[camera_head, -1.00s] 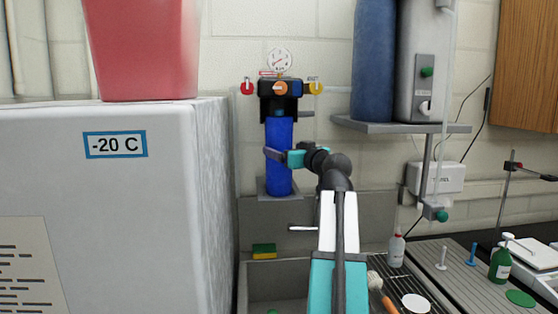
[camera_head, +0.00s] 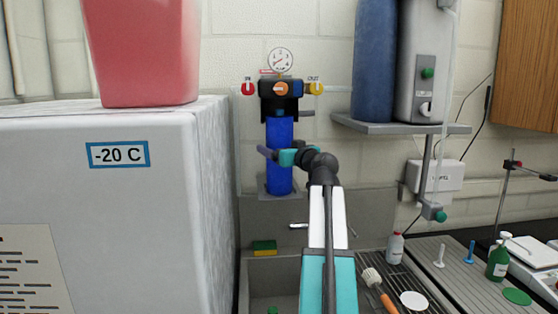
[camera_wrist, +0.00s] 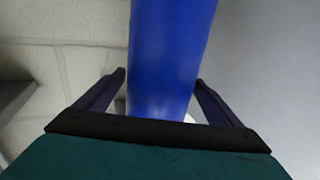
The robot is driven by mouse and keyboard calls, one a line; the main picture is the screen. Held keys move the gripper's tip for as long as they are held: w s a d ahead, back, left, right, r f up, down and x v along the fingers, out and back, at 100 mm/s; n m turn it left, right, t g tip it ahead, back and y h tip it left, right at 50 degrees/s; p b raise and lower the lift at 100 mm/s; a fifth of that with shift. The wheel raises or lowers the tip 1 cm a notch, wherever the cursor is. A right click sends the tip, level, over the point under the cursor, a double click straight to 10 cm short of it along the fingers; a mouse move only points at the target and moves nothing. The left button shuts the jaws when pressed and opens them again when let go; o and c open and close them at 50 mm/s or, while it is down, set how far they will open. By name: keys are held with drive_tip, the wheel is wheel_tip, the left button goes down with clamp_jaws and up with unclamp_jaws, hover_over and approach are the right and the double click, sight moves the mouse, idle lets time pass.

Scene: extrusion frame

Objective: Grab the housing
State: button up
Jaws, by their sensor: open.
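The housing (camera_head: 279,158) is an upright blue cylinder under a black filter head (camera_head: 280,100) on the wall, above the sink. My gripper (camera_head: 272,154) is at its middle height in the head view, with the black and teal wrist on the right. In the wrist view the housing (camera_wrist: 170,50) runs down between the two dark fingers of my gripper (camera_wrist: 160,85). The fingers are open, one on each side, with a gap visible at the left finger. Whether the right finger touches is hard to tell.
A white -20 C freezer (camera_head: 100,200) with a red bin (camera_head: 142,50) stands at the left. A shelf (camera_head: 400,126) holds a blue tank (camera_head: 374,60) at the upper right. A sink (camera_head: 275,285) with a sponge (camera_head: 264,247) lies below. A drying rack (camera_head: 405,275) is at the lower right.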

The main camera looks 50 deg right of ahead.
drive_tip(key=c, duration=1.4)
drive_tip(key=shift+c, duration=0.5)
drive_tip(key=shift+r, duration=0.2)
drive_tip(key=shift+d+r+b, duration=0.1)
drive_tip(key=shift+r+b, duration=0.4)
drive_tip(key=shift+r, duration=0.05)
drive_tip(key=s+a+b, duration=0.5)
drive_tip(key=s+a, duration=0.7)
drive_tip(key=s, duration=0.1)
drive_tip(key=shift+s+a, duration=0.15)
drive_tip(key=shift+s, duration=0.05)
